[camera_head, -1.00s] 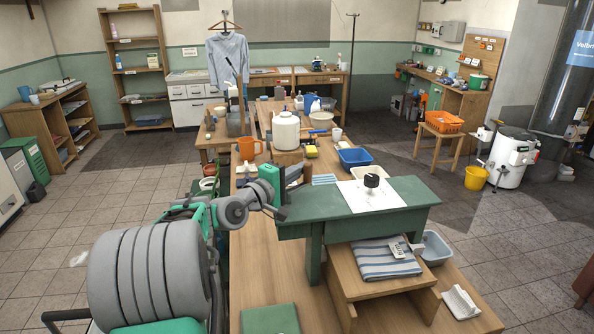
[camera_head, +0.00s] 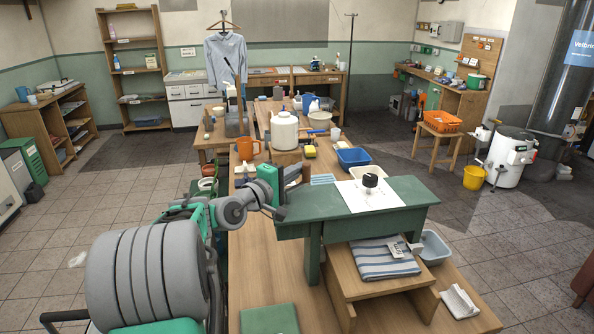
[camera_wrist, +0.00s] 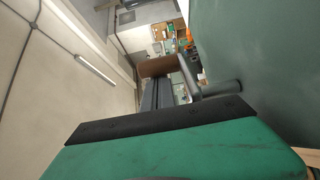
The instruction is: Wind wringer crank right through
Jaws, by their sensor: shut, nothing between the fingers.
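My gripper (camera_head: 290,178) is low beside the left end of a green bench (camera_head: 410,195), its green body and dark fingers partly seen. In the wrist view the dark fingers (camera_wrist: 165,95) are together, with nothing seen between them. A brown cylinder (camera_wrist: 160,65), which looks like a crank's wooden grip, lies just beyond the fingertips. A grey rod (camera_wrist: 218,88) runs beside it towards a green surface at right. I cannot tell whether the fingers touch the brown cylinder. The rest of the crank and the wringer rollers cannot be made out clearly.
A white sheet with a black knob (camera_head: 371,181) lies on the green bench. A white jar (camera_head: 285,130), an orange mug (camera_head: 247,147) and a blue tub (camera_head: 353,157) stand behind. A striped cloth (camera_head: 384,259) lies in front.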

